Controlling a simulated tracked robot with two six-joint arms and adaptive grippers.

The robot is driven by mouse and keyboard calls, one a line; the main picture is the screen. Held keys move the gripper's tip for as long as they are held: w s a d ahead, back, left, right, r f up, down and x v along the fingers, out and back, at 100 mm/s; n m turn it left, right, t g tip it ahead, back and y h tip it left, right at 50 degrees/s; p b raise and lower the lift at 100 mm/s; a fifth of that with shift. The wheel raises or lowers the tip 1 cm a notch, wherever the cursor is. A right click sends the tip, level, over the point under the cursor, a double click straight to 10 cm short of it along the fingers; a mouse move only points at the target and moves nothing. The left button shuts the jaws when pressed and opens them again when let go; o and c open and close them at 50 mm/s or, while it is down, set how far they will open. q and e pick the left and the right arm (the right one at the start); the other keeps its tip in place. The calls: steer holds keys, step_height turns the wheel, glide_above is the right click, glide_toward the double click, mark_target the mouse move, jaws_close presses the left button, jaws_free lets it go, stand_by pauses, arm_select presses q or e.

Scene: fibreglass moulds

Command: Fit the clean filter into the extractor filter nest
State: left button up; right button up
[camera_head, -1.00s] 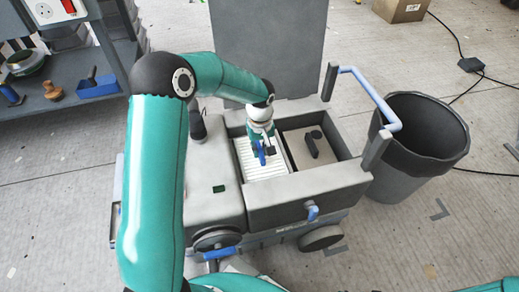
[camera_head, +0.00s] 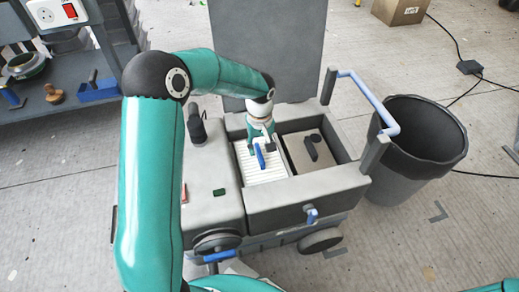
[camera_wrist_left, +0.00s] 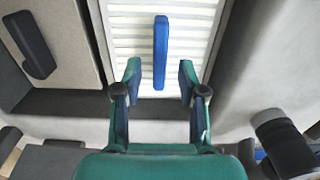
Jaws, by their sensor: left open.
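The white pleated filter (camera_head: 262,172) with a blue handle lies in the left compartment of the grey extractor (camera_head: 300,202). It looks flat there; whether it is fully seated I cannot tell. In the left wrist view the filter (camera_wrist_left: 200,45) shows pale slats, with its blue handle (camera_wrist_left: 160,50) upright in the picture. My left gripper (camera_head: 262,143) is over the filter. In the wrist view its open fingers (camera_wrist_left: 159,72) stand either side of the handle's near part, apart from it. My right gripper is out of view.
A beige panel with a dark handle (camera_head: 294,160) fills the right compartment. The raised grey lid (camera_head: 268,50) stands behind. A blue rail (camera_head: 370,95) and a dark bin (camera_head: 425,135) are at the right. A workbench (camera_head: 60,115) is at the left.

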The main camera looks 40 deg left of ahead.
mark_target(260, 153)
arm_select(q)
step_height(260, 153, up, 9)
steer(key=p, duration=0.2)
stand_by(0.5)
